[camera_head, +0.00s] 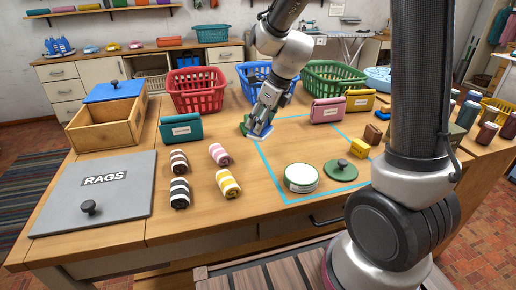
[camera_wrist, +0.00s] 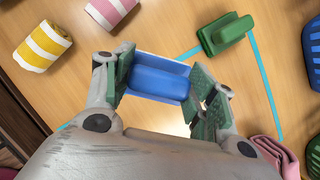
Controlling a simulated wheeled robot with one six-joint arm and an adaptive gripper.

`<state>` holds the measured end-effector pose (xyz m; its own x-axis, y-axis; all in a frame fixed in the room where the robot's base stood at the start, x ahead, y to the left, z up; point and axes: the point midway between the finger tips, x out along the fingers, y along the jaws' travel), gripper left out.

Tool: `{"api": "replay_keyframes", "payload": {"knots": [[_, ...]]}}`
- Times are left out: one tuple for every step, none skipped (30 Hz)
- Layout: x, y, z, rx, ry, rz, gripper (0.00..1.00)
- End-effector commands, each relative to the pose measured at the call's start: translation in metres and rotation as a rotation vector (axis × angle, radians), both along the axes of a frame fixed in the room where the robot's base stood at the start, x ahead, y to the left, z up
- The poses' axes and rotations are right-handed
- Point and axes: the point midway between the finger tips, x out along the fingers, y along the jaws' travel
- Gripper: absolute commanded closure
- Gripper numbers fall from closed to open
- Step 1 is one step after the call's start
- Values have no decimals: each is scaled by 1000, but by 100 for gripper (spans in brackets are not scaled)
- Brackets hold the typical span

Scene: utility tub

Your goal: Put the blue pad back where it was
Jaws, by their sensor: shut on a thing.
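The blue pad (camera_wrist: 155,80) is a rounded block with a paler base. My gripper (camera_wrist: 163,84) is shut on it, with one green-faced finger at each end. In the head view my gripper (camera_head: 262,120) points down at the back left corner of the cyan outline (camera_head: 265,172). The pad (camera_head: 262,134) shows there below the fingers, partly hidden by them. I cannot tell whether it touches the table. A green pad (camera_wrist: 225,34) of similar shape lies apart from it, and shows in the head view just left of the gripper (camera_head: 244,127).
A teal pouch (camera_head: 181,128) and several rolled cloths (camera_head: 219,154) lie left of the outline. Red (camera_head: 195,92), blue (camera_head: 254,83) and green (camera_head: 334,80) baskets stand behind. A round white tin (camera_head: 301,178) and a green lid (camera_head: 340,170) lie inside the outline's front part.

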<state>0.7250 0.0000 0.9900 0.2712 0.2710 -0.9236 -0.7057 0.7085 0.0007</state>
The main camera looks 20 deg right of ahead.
Motion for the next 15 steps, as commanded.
{"api": "replay_keyframes", "payload": {"knots": [[-1,0,-11,0,6,0,69],[0,0,-17,0,4,-1,69],[-1,0,-23,0,4,0,69],[0,0,-27,0,3,-1,69],[0,0,-30,0,1,0,69],[0,0,-33,1,1,0,69],[0,0,-36,1,2,0,69],[0,0,-39,1,2,0,69],[0,0,-45,0,2,-1,69],[0,0,-50,0,3,-1,69],[0,0,-55,0,4,0,69],[0,0,-61,0,3,0,69],[0,0,-65,0,3,0,69],[0,0,-68,1,2,0,69],[0,0,-71,0,1,0,69]]}}
